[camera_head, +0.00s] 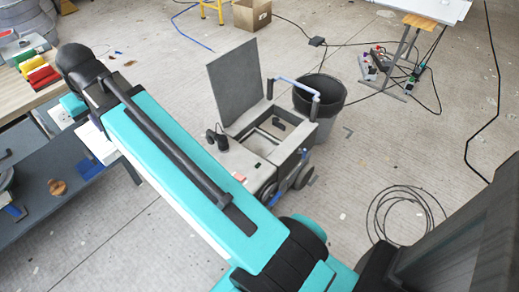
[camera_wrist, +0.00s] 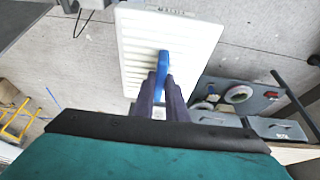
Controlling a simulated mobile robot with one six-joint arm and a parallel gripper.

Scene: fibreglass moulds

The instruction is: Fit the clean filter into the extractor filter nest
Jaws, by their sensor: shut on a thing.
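The clean filter (camera_wrist: 190,35) is a white ribbed panel with a blue handle, in the upper middle of the wrist view. My gripper (camera_wrist: 164,80) is shut on the blue handle and holds the filter in the air. In the head view my arm reaches to the upper left, and I cannot clearly make out my gripper there. The extractor (camera_head: 262,150) is a grey wheeled box in the middle, its lid (camera_head: 235,82) standing open. The filter nest (camera_head: 268,138) shows as a framed opening in its top. The filter is apart from the extractor.
A dark bin (camera_head: 320,98) stands right behind the extractor. A bench (camera_head: 22,100) with coloured items and a lower shelf (camera_head: 85,205) are on the left. A cable coil (camera_head: 405,210) lies on the floor at right. A cardboard box (camera_head: 251,14) is at the back.

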